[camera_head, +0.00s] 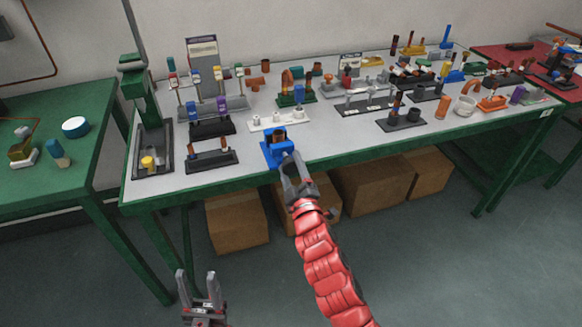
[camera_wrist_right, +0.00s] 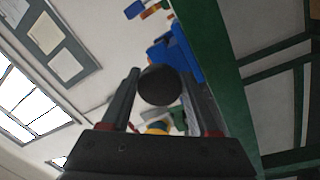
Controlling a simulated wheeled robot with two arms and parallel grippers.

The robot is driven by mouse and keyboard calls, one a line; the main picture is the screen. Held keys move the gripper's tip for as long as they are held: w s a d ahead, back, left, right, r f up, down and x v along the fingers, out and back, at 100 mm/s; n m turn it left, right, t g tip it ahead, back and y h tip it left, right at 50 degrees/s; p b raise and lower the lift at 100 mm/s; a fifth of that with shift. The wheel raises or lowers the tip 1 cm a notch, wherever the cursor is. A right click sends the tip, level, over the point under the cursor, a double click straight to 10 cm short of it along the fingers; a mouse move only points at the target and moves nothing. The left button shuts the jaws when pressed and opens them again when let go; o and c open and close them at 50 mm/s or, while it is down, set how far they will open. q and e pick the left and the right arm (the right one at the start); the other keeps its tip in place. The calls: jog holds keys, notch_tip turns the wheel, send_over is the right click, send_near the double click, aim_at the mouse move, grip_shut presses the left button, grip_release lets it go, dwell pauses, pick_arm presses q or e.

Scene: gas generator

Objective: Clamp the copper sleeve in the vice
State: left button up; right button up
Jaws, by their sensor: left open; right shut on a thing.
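The blue vice (camera_head: 268,153) stands at the front edge of the grey-topped table. A small copper-brown piece, which looks like the copper sleeve (camera_head: 279,134), shows at the top of the vice; I cannot tell if the jaws grip it. My right gripper (camera_head: 291,162) is at the front of the vice. In the right wrist view its fingers are around a dark round knob (camera_wrist_right: 160,86), with the blue vice (camera_wrist_right: 178,52) just behind. My left gripper (camera_head: 200,288) is open and empty, low in front of the table.
Left of the vice is a dark rack (camera_head: 211,161) with copper pieces. Behind it is a white stand (camera_head: 279,121) with a blue piece. Several fittings and stands cover the table's back and right. A green table (camera_head: 40,105) is at the left, and cardboard boxes (camera_head: 237,222) are underneath.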

jog(key=shift+f, duration=0.1)
dwell(0.8)
jog(key=o, duration=1.4)
jog(key=shift+c, duration=0.2)
jog(key=shift+s, duration=0.1)
jog(key=v, duration=1.7)
jog(key=shift+b, duration=0.4)
jog(key=shift+s, duration=0.1)
